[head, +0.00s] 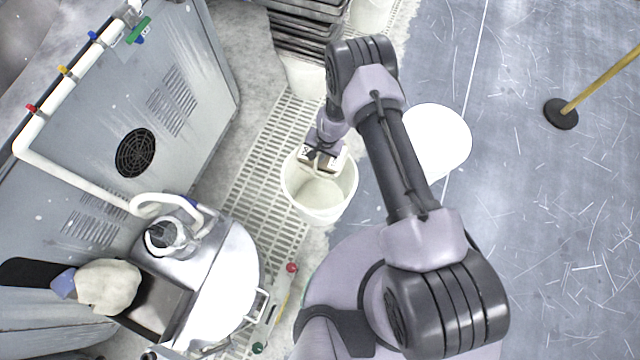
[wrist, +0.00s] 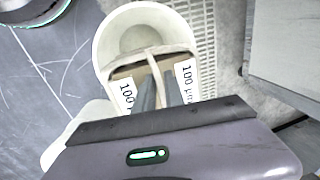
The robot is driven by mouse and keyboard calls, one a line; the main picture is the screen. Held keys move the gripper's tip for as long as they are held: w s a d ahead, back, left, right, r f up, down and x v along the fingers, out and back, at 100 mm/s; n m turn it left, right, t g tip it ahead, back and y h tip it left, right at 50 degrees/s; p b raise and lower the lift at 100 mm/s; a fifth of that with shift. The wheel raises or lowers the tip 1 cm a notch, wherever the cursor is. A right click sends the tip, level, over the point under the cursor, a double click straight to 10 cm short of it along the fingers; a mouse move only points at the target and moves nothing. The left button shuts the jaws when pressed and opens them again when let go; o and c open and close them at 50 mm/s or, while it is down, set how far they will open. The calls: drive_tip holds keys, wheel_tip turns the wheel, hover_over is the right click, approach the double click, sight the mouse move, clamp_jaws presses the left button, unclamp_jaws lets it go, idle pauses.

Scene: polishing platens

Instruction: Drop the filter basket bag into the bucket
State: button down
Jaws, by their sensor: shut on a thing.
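The white bucket (head: 348,200) stands upright on the grated strip, left of my arm in the head view. In the wrist view its open rim (wrist: 103,45) shows beyond my fingers. My gripper (head: 321,165) is over the bucket's mouth, pointing down. The bag lies over the bucket's opening. My fingers and wrist hide part of it, and I cannot tell how deep it hangs.
A steel tank (head: 225,290) with a white hose stands left of the bucket, beside a grey cabinet (head: 180,60). A cream lump (head: 108,286) rests at its open box. Dark stacked plates (head: 300,30) stand behind.

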sight(320, 169)
drive_tip(key=shift+m, duration=0.3)
drive_tip(key=s+f, duration=0.1)
drive_tip(key=f, duration=0.2)
drive_tip(key=s+f, duration=0.1)
drive_tip(key=f, duration=0.1)
drive_tip(key=shift+s+d+f, duration=0.15)
drive_tip(key=shift+s+d, duration=0.1)
drive_tip(key=shift+s, duration=0.05)
wheel_tip(320, 169, down, 6)
drive_tip(key=b, duration=0.6)
drive_tip(key=shift+r, duration=0.2)
drive_tip(key=c, duration=1.3)
unclamp_jaws()
drive_tip(key=shift+c, duration=0.2)
drive_tip(key=s+d+r+p, duration=0.1)
drive_tip(key=d+r+p, duration=0.2)
drive_tip(key=r+p, duration=0.5)
wheel_tip(320, 169, up, 9)
drive_tip(key=shift+s+r, duration=0.1)
drive_tip(key=shift+s, duration=0.05)
